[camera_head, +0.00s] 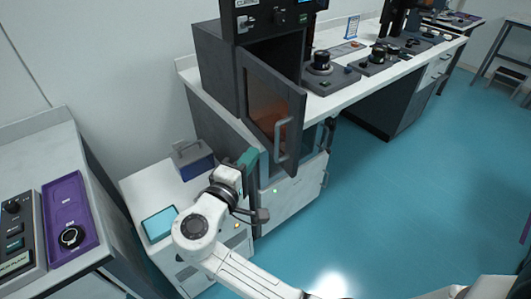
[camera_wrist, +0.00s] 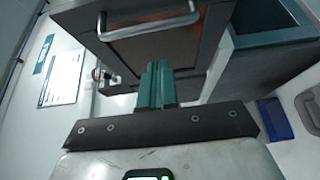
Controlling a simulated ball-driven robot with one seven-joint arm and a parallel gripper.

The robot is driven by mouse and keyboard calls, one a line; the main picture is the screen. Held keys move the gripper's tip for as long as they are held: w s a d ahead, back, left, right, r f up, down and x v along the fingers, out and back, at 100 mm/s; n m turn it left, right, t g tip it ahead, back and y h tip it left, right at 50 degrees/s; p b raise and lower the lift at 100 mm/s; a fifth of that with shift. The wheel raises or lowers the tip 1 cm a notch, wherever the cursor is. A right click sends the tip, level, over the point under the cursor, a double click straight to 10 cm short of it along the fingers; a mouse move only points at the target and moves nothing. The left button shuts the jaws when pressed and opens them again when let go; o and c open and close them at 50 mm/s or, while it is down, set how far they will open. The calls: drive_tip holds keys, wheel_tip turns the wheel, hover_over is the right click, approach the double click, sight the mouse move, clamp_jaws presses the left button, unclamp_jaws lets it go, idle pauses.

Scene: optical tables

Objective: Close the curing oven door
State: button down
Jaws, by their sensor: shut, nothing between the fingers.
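The curing oven (camera_head: 213,68) is a dark box on the white bench, with a control panel labelled CURING on top. Its door (camera_head: 297,112) stands open, swung out past the bench's front edge. The door has a brown window (camera_head: 266,105) and a grey bar handle (camera_head: 282,142). My gripper (camera_head: 249,157) is shut and empty, low beside the door on its left in the head view. In the wrist view the teal fingertips (camera_wrist: 156,72) are together in front of the door's window (camera_wrist: 160,48), below the handle (camera_wrist: 150,30). I cannot tell whether they touch the door.
A low white cabinet left of my gripper holds a blue box with a handle (camera_head: 193,160) and a teal case (camera_head: 160,223). A purple-panelled device (camera_head: 68,215) is at far left. Optical instruments (camera_head: 322,65) line the bench. Teal floor (camera_head: 400,205) to the right is clear.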

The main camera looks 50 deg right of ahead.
drive_tip(key=s+d, duration=0.2)
drive_tip(key=d, duration=0.1)
drive_tip(key=shift+s+p, duration=0.15)
drive_tip(key=shift+p, duration=0.15)
drive_tip(key=shift+d, duration=0.1)
